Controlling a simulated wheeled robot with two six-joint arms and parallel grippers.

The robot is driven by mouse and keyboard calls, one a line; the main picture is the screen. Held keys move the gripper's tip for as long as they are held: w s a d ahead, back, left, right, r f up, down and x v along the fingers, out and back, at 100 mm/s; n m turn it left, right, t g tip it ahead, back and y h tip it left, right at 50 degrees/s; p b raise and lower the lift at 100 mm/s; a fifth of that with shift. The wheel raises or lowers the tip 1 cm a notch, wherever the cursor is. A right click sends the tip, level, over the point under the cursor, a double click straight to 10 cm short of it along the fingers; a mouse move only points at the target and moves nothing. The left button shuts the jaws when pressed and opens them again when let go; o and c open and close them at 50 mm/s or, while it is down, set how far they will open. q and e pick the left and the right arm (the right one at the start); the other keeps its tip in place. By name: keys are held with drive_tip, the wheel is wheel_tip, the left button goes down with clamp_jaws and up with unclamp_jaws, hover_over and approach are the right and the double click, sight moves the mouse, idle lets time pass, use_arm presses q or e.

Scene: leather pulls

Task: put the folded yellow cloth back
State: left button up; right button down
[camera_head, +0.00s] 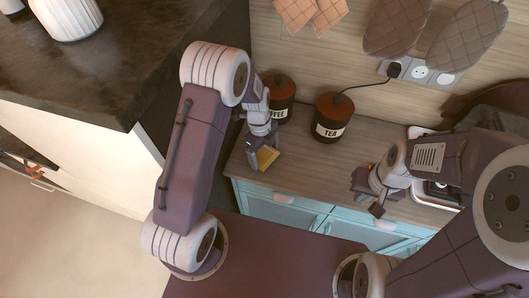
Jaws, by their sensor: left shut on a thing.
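The folded yellow cloth (267,158) is small and bright. It is in my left gripper (262,154), which is shut on it above the left part of the wooden counter (300,166). I cannot tell whether the cloth touches the counter top. My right gripper (367,195) hangs near the counter's front edge, in front of the stove side. Its fingers are small and dark, and I cannot tell whether they are apart.
A coffee canister (279,96) and a tea canister (332,116) stand at the counter's back. A cord runs to the wall socket (420,73). Pale blue cabinets (290,213) are below. A dark tall countertop (100,70) is at left. The middle counter is clear.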

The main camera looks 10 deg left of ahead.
sight(261, 150)
use_arm(q)
drive_tip(key=shift+w+f, duration=0.15)
drive_tip(key=shift+f, duration=0.25)
drive_tip(key=shift+f+b, duration=0.15)
drive_tip(key=shift+b, duration=0.15)
drive_tip(key=o, duration=1.1)
drive_tip(key=shift+c, duration=0.2)
wheel_tip(261, 150, up, 12)
drive_tip(key=a, duration=0.1)
drive_tip(key=s+a+n+t, duration=0.1)
drive_tip(key=s+a+n, duration=0.1)
drive_tip(key=s+n, duration=0.4)
drive_tip(key=s+a+f+n+y, duration=0.1)
drive_tip(key=s+n, duration=0.6)
drive_tip(key=n, duration=1)
drive_tip(key=shift+s+a+t, duration=0.2)
drive_tip(key=shift+a+t, duration=0.2)
drive_tip(key=shift+a, duration=0.45)
